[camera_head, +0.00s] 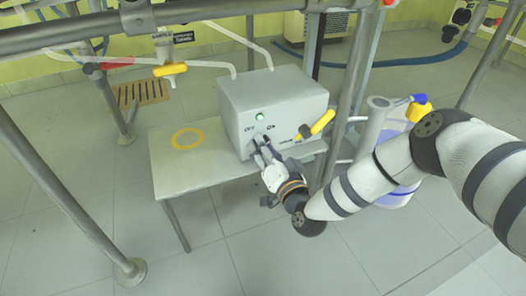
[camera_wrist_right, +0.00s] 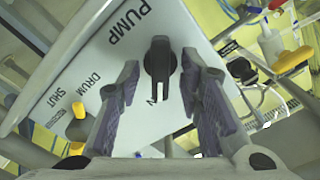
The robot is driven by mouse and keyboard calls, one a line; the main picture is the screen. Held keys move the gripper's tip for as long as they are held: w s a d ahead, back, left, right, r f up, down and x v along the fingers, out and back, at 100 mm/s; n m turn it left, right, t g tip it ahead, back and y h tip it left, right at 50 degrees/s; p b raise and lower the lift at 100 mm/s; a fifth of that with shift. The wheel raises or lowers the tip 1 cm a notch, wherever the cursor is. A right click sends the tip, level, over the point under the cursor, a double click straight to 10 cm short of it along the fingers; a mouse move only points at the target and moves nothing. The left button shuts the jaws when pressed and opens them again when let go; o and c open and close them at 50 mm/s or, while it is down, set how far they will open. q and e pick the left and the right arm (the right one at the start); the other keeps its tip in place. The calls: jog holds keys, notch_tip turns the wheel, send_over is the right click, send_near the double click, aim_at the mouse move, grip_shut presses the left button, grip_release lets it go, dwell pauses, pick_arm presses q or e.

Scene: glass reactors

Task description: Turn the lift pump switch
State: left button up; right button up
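The lift pump switch is a black knob (camera_wrist_right: 160,58) on the front panel of the grey pump box (camera_head: 275,92). The panel bears the word PUMP in the wrist view. A green light (camera_head: 260,116) shows on the box front in the head view. My right gripper (camera_head: 262,150) is at the box front, by the switch. In the wrist view its two fingers (camera_wrist_right: 161,82) stand apart on either side of the knob, with a visible gap to it on each side. In the head view the gripper partly hides the switch. My left gripper is not in view.
A yellow-handled valve (camera_head: 316,127) sits on the box front, right of my gripper. The box stands on a small grey table (camera_head: 168,173) with a yellow ring on its top. Metal frame posts (camera_head: 352,75) rise close behind my arm. The table's left part is clear.

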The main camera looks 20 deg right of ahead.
jog(key=shift+w, duration=0.25)
grip_shut()
